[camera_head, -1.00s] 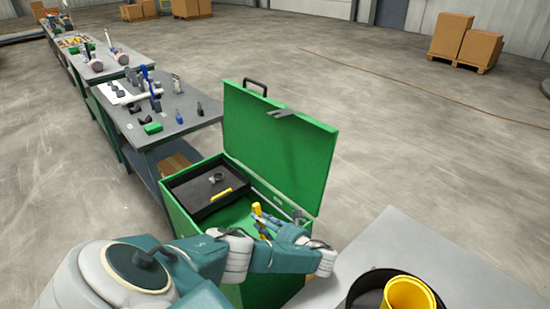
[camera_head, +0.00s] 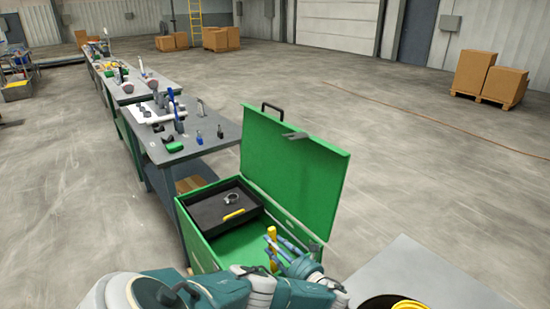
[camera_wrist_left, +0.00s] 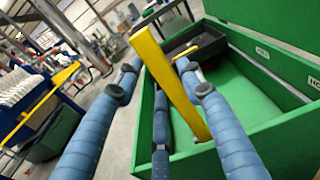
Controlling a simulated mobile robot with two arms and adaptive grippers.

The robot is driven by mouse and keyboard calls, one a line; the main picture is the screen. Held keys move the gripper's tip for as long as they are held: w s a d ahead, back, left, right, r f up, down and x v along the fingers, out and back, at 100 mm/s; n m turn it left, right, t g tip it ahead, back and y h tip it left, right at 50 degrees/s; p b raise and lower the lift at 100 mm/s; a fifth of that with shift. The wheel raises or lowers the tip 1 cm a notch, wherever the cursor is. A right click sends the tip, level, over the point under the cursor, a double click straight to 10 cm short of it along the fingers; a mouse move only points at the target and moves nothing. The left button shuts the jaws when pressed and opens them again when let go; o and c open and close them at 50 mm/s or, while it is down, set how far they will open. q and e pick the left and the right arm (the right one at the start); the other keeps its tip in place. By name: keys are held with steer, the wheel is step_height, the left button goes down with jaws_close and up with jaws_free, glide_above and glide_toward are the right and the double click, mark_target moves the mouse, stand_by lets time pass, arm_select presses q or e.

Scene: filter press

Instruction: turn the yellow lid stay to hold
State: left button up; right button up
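The yellow lid stay (camera_head: 271,252) is a flat bar at the front right of the open green chest (camera_head: 205,236). In the left wrist view the stay (camera_wrist_left: 172,85) slants between my finger pads, its upper end beyond the chest opening. My left gripper (camera_head: 279,247) has its blue fingers around the stay. In the left wrist view the fingers (camera_wrist_left: 158,66) are spread, with gaps visible beside the bar; contact cannot be told. The green lid (camera_head: 293,165) stands raised. My right gripper is not in view.
A black tray (camera_head: 214,219) with a ring and a yellow piece sits inside the chest. A grey workbench (camera_head: 212,136) stands behind left. A grey surface (camera_head: 400,268) with a black round container is at lower right. Open floor lies beyond the lid.

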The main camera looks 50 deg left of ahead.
arm_select(q)
step_height(320, 180, up, 10)
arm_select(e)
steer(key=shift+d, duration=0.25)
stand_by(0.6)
arm_select(q)
steer(key=shift+f, duration=0.1)
stand_by(0.5)
